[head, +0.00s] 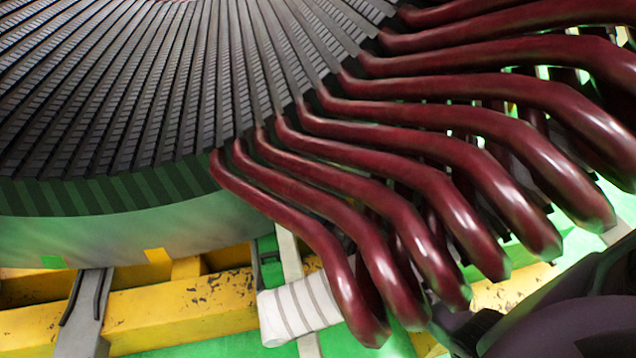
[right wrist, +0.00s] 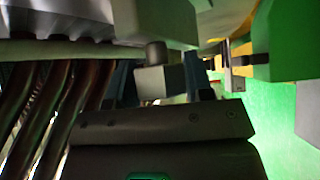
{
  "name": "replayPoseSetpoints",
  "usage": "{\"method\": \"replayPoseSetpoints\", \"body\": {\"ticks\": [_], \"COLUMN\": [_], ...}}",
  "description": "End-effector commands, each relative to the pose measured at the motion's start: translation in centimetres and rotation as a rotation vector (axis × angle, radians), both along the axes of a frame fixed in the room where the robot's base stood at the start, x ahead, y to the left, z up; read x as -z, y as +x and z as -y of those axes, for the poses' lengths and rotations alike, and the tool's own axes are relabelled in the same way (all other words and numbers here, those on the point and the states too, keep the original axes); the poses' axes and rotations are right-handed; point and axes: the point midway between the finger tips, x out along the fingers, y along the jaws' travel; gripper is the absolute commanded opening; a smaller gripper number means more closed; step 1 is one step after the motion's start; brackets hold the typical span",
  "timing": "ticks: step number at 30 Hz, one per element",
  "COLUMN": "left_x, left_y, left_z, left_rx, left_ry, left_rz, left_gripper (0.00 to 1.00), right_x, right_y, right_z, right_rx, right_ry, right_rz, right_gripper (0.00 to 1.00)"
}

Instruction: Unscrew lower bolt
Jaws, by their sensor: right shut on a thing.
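The lower bolt (right wrist: 162,82) shows in the right wrist view as a light grey block-shaped head. A short darker shank (right wrist: 156,54) rises from it towards a pale grey block (right wrist: 158,18) above. My right gripper (right wrist: 158,72) is shut on the bolt head from below, one dark finger on each side. The fingertips are partly in shadow. In the head view the bolt and the right gripper's fingers are hidden; only a dark part of my right arm shows at the lower right corner. My left gripper is in neither view.
The round stator (head: 130,90) with several dark red coil bars (head: 420,180) fills the head view. Below are a yellow beam (head: 185,310) and a white ribbed cylinder (head: 300,308). Coil bars stand close left of my gripper in the wrist view; a green block (right wrist: 285,45) is right.

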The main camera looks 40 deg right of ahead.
Motion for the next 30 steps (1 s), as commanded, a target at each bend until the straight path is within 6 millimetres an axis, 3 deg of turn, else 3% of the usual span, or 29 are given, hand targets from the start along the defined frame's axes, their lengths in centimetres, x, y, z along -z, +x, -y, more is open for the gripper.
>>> {"method": "replayPoseSetpoints", "body": {"ticks": [1, 16, 17, 21, 30], "left_x": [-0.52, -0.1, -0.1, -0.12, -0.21], "left_y": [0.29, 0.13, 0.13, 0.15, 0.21], "left_z": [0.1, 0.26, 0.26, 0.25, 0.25], "left_rx": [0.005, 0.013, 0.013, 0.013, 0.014], "left_ry": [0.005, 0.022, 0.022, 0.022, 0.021], "left_rz": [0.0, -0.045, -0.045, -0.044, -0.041], "left_gripper": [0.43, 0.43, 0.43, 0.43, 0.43], "right_x": [-0.81, 0.01, 0.01, 0.01, -0.02], "right_y": [0.29, -0.04, -0.04, -0.04, -0.12], "right_z": [-0.01, -0.06, -0.06, -0.05, 0.01], "right_rx": [0.001, -0.001, -0.001, -0.001, 0.0], "right_ry": [-0.026, -0.098, -0.098, -0.098, -0.098], "right_rz": [-0.005, -0.048, -0.048, -0.048, -0.048], "right_gripper": [0.24, 0.24, 0.5, 0.72, 0.73]}}
